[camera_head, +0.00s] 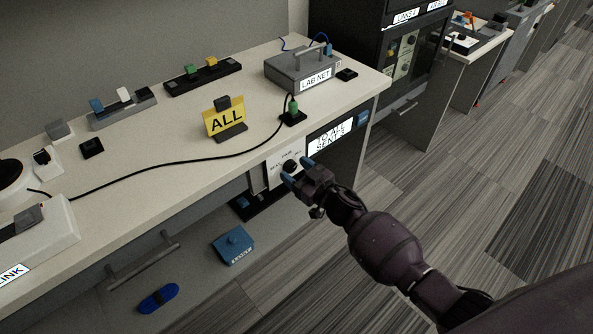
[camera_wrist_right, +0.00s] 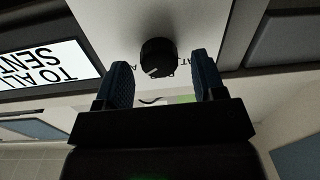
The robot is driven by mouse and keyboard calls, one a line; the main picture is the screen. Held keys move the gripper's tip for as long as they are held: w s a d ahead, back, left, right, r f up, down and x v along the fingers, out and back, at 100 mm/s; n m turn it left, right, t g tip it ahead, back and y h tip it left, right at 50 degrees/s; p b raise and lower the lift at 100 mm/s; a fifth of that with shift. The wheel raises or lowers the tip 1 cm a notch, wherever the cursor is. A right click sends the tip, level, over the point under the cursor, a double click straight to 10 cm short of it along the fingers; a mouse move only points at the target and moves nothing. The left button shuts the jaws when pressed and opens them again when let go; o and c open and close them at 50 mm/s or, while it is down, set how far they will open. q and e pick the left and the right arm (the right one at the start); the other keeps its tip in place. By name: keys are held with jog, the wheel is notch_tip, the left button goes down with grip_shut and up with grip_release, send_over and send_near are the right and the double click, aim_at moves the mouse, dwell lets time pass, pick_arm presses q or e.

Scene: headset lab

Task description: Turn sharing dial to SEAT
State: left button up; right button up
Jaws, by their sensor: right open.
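The sharing dial (camera_wrist_right: 158,58) is a round black knob on a white panel (camera_head: 274,172) on the front of the bench. In the head view the dial (camera_head: 290,166) sits just beyond my right gripper (camera_head: 297,173), partly hidden by it. My right gripper, with blue fingertips, also shows in the right wrist view (camera_wrist_right: 160,82). It is open, with one finger to each side of the dial, and I cannot tell whether they touch it. The panel's lettering is partly covered, so the dial's setting is not readable. My left gripper is out of view.
A screen (camera_head: 330,137) reading "TO ALL SENT" is right of the dial. A yellow "ALL" sign (camera_head: 225,118) and a grey LAB NET box (camera_head: 301,72) stand on the bench top (camera_head: 180,165). A black cable crosses it. A blue box (camera_head: 233,245) lies below.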

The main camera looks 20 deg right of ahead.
jog(key=c, duration=0.9)
